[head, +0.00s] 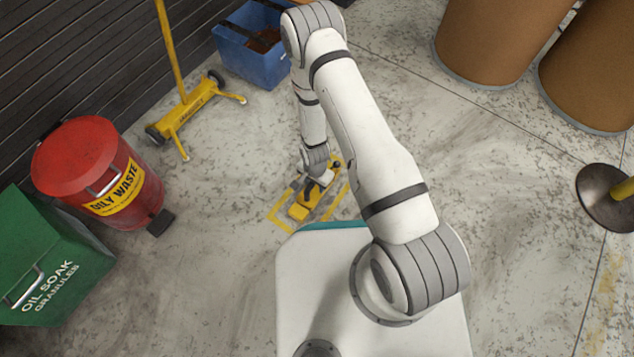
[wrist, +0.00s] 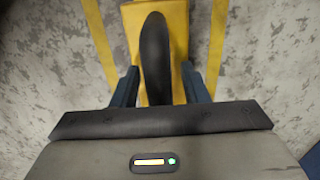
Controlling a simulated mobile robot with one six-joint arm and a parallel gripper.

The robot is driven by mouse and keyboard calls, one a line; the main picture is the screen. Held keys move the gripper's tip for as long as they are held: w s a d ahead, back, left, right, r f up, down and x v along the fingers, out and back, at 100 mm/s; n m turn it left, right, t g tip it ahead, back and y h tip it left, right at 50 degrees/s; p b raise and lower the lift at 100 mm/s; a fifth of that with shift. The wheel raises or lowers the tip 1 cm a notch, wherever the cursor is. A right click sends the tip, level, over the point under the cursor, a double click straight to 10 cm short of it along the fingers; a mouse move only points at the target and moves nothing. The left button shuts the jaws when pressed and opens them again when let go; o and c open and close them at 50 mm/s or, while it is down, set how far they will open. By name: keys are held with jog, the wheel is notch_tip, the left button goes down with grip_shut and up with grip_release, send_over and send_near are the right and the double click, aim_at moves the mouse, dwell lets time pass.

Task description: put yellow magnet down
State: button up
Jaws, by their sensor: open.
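The yellow magnet (head: 301,211) lies on the concrete floor, inside a yellow painted outline (head: 281,222), in the head view. It has a black handle on top. In the wrist view, the yellow magnet (wrist: 133,17) fills the upper middle, and its black handle (wrist: 155,60) runs between my two fingers. My gripper (wrist: 158,82) is open, with one dark blue finger on each side of the handle and a gap on both sides. In the head view my gripper (head: 318,184) is low over the magnet and hides part of it.
A red oily waste bin (head: 78,153) and a green granules bin (head: 40,268) stand at the left. A yellow wheeled tool (head: 187,112) and a blue crate (head: 262,65) are at the back. Brown drums (head: 503,35) stand at the upper right.

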notch_tip(320, 180, up, 12)
jog(key=p, duration=0.5)
jog(key=shift+r, duration=0.25)
jog(key=w+d+r+n, duration=0.1)
jog(key=d+r+n, duration=0.15)
jog(key=r, duration=1.05)
jog(key=w+d+r+n, duration=0.1)
jog(key=d+r, duration=0.3)
jog(key=r, duration=1)
jog(key=s+d+r+n, duration=0.2)
jog(key=s+d+r, duration=0.1)
jog(key=s+r, duration=0.4)
jog(key=s+d+r+n+t, duration=0.1)
jog(key=s+d+r+n, duration=0.1)
jog(key=s+r, duration=0.5)
notch_tip(320, 180, up, 3)
jog(key=shift+d+f, duration=0.2)
jog(key=shift+d, duration=0.45)
